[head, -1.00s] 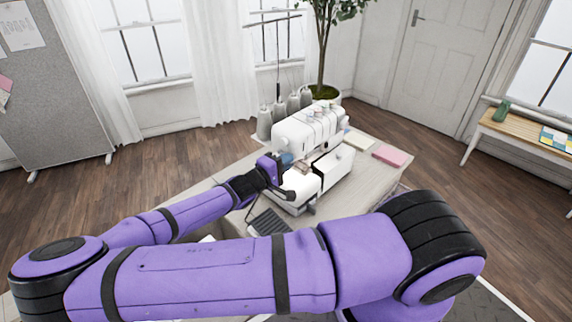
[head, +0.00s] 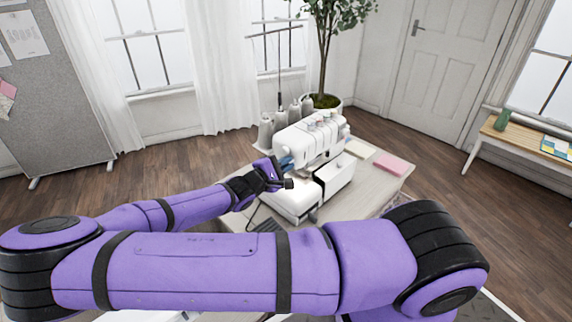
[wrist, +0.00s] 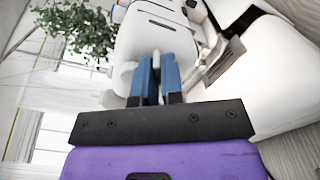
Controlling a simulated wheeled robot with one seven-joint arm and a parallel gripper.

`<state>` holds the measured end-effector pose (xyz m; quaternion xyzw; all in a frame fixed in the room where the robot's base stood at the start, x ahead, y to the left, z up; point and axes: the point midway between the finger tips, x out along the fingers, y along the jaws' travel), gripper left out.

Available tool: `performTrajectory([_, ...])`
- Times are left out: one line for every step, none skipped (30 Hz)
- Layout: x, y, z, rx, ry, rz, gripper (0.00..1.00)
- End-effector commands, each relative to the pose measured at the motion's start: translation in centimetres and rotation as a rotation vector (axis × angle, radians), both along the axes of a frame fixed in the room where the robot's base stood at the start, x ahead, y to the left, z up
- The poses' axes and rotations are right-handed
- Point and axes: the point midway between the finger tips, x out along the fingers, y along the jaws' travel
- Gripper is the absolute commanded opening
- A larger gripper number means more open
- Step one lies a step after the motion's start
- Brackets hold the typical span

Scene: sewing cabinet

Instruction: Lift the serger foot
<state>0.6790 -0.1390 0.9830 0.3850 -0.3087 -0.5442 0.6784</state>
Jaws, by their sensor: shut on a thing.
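The white serger (head: 310,142) stands on the table, with thread cones behind it. My gripper (head: 286,161) is at the left end of the serger, near its needle area. In the wrist view, the blue fingers of my gripper (wrist: 157,78) are close together against the white serger body (wrist: 160,35), shut on a small pale part between them, which looks like the foot lever (wrist: 156,62). Metal parts of the needle and foot area (wrist: 213,62) show just right of the fingers. The serger foot itself cannot be made out clearly.
A pink pad (head: 390,165) and a pale pad (head: 358,148) lie on the table (head: 375,192) to the right of the serger. Grey thread cones (head: 266,131) stand behind it. A potted plant (head: 326,101) is on the floor beyond.

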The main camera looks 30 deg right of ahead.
Motion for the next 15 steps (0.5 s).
performTrajectory([0.04,0.07,-0.04,0.001,0.002,0.002,0.0])
performTrajectory([0.04,0.07,-0.04,0.001,0.002,0.002,0.0])
performTrajectory([0.05,0.07,-0.04,0.001,0.002,0.002,0.0])
performTrajectory([0.05,0.07,-0.04,0.001,0.002,0.002,0.0])
performTrajectory([0.05,0.07,-0.04,0.001,0.002,0.002,0.0])
performTrajectory([0.05,0.08,-0.04,0.001,0.002,0.002,0.0])
performTrajectory([0.05,0.08,-0.04,0.001,0.002,0.002,0.0])
performTrajectory([0.05,0.08,-0.04,0.001,0.001,0.002,0.0])
performTrajectory([0.05,0.08,-0.04,0.001,0.001,0.002,0.15])
performTrajectory([0.06,0.07,-0.03,0.001,0.001,0.002,0.22])
performTrajectory([0.05,0.07,-0.03,0.001,0.001,0.002,0.29])
performTrajectory([0.06,0.07,-0.01,0.0,0.001,0.002,0.33])
performTrajectory([0.06,0.06,0.0,0.0,0.0,0.002,0.33])
performTrajectory([0.06,0.06,0.03,0.0,0.0,0.001,0.33])
performTrajectory([0.07,0.05,0.05,0.0,0.0,0.001,0.33])
